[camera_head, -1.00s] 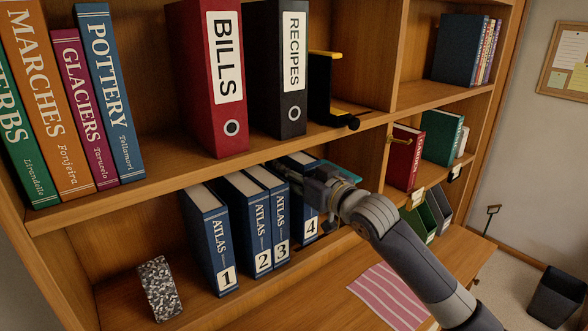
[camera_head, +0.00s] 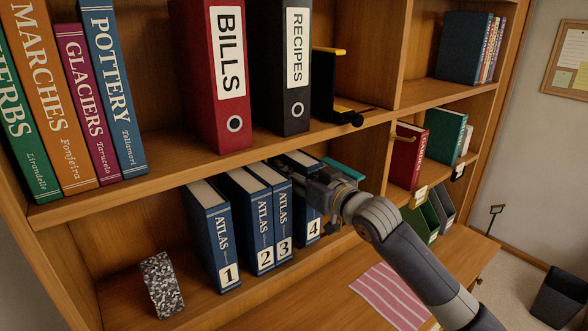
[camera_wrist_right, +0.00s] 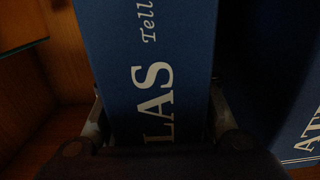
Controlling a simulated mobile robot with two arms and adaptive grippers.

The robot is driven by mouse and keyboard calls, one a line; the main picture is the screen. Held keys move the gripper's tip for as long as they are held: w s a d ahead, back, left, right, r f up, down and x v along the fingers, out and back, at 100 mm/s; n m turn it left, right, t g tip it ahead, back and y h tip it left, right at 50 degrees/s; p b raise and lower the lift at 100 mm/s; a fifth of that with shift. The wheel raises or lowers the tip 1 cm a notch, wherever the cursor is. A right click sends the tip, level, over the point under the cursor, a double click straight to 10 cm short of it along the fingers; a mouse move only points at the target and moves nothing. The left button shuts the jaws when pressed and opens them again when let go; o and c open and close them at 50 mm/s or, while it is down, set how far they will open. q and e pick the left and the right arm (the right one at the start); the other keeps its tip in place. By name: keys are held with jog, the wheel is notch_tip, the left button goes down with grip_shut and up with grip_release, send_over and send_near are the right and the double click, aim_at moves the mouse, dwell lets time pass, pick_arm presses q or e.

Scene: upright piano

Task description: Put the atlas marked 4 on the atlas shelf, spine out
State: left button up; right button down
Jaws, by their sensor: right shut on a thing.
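The blue atlas marked 4 (camera_head: 313,228) stands upright on the lower shelf (camera_head: 197,301), its spine facing out, to the right of the atlas marked 3 (camera_head: 284,230). My right gripper (camera_head: 318,190) is shut on it, with a finger on each side of the spine. In the right wrist view the blue spine with its white lettering (camera_wrist_right: 158,100) fills the space between the fingers. The atlases marked 2 (camera_head: 262,235) and 1 (camera_head: 222,250) stand to the left, spines out. Part of atlas 4's upper spine is hidden by my gripper. My left gripper is not in view.
A speckled block (camera_head: 161,286) stands at the shelf's left. The upper shelf holds the BILLS binder (camera_head: 211,100), the RECIPES binder (camera_head: 283,95) and a black and yellow bookend (camera_head: 328,90). A teal object (camera_head: 346,169) shows behind my gripper.

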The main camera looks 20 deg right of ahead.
jog(key=shift+f, duration=0.4)
jog(key=c, duration=1)
grip_release()
jog(key=shift+o, duration=0.3)
jog(key=shift+s, duration=0.1)
jog(key=shift+f, duration=0.1)
jog(key=v, duration=1.2)
